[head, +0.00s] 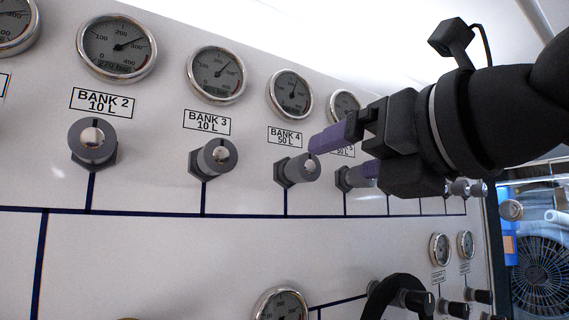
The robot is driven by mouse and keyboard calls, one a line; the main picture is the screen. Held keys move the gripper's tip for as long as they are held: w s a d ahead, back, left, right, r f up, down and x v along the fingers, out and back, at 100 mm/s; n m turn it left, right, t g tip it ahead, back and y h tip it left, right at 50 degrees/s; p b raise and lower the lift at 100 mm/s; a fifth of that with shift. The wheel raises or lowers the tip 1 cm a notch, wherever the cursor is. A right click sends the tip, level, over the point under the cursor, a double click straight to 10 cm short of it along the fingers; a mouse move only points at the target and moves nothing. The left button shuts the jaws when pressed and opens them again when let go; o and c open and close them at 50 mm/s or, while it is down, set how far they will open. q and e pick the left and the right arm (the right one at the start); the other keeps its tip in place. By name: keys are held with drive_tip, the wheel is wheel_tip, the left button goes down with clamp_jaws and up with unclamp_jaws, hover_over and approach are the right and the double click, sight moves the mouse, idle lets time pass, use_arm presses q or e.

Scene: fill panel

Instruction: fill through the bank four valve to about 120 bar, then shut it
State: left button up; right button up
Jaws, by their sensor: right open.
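The bank 4 valve (299,171) is a grey round knob with a pale centre cap, on the white panel below its label (285,138), which reads BANK 4, 50 L. The bank 4 gauge (290,94) sits above the label; its needle points upward, but its digits are too small to read. My right gripper (343,152) is open with purple finger pads. Its upper finger shows just right of the bank 4 valve and its lower finger is near the neighbouring valve (357,177). No grip on any knob shows. My left gripper is not in view.
Bank 2 (93,142) and bank 3 (213,158) valves with gauges stand to the left. My right gripper partly covers the bank 5 label and gauge (344,104). Lower down are a gauge (281,305), a black handwheel (397,292) and small knobs. A fan (540,275) is at right.

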sight(310, 167)
drive_tip(key=shift+w+a+r+p, duration=0.2)
drive_tip(key=shift+w+a+p, duration=0.2)
drive_tip(key=shift+w+p, duration=0.2)
drive_tip(key=shift+w+a+r+p, duration=0.15)
drive_tip(key=shift+w+a+p, duration=0.2)
drive_tip(key=shift+w+p, duration=0.2)
drive_tip(key=x, duration=0.1)
drive_tip(key=p+x, duration=0.1)
drive_tip(key=x, duration=0.1)
drive_tip(key=p+x, duration=0.1)
drive_tip(key=x, duration=0.1)
drive_tip(key=shift+w+a+f, duration=0.15)
drive_tip(key=shift+w+f, duration=0.05)
drive_tip(key=shift+f, duration=0.1)
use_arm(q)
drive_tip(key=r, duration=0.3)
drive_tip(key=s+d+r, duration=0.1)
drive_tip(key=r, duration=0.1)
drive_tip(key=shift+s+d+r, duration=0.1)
use_arm(e)
drive_tip(key=shift+s, duration=0.1)
drive_tip(key=shift+f, duration=0.1)
drive_tip(key=c, duration=0.3)
clamp_jaws()
